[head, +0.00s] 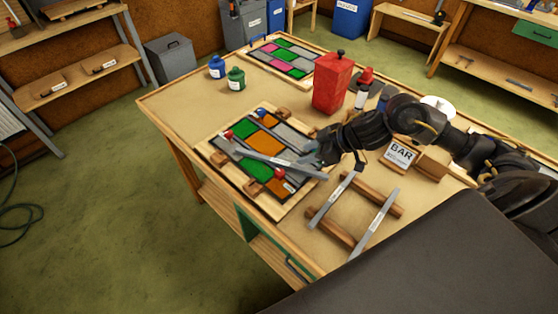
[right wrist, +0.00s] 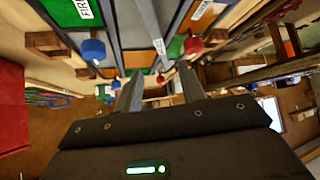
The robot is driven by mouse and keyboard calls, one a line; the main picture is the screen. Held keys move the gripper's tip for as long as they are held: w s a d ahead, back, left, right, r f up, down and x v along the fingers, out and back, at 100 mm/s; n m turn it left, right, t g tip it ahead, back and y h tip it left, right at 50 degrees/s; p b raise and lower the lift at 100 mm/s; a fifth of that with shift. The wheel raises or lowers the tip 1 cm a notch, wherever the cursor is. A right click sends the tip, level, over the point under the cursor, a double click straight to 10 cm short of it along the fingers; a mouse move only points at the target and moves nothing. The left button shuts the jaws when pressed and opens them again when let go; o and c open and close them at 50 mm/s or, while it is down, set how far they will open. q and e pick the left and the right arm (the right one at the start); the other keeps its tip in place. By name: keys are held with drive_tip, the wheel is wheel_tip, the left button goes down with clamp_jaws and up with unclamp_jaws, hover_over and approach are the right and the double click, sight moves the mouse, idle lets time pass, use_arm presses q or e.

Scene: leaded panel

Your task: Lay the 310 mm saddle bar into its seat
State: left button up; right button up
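A long grey saddle bar (head: 262,158) lies slantwise over the leaded panel (head: 206,152) in the head view; I cannot tell whether it touches the panel or sits in a seat. It also shows in the right wrist view (right wrist: 150,22), running down towards the gap between the fingers and carrying a small white label. My right gripper (head: 314,156) is close to the bar's right part. In the right wrist view its fingers (right wrist: 160,78) stand apart, wider than the bar, with no clear contact on it. My left gripper is out of view.
Two more bars (head: 332,198) (head: 376,222) rest on wooden rails in front. Red and blue knobs sit around the panel. A red container (head: 333,83), a box labelled BAR (head: 401,153), blue and green bottles (head: 236,79) and another panel (head: 287,57) stand on the table.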

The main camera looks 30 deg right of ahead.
sight(280, 162)
drive_tip(key=p+x, duration=0.1)
drive_tip(key=x, duration=0.8)
drive_tip(key=shift+w+a+f, duration=0.15)
drive_tip(key=shift+w+f, duration=0.1)
clamp_jaws()
drive_tip(key=shift+r, duration=0.1)
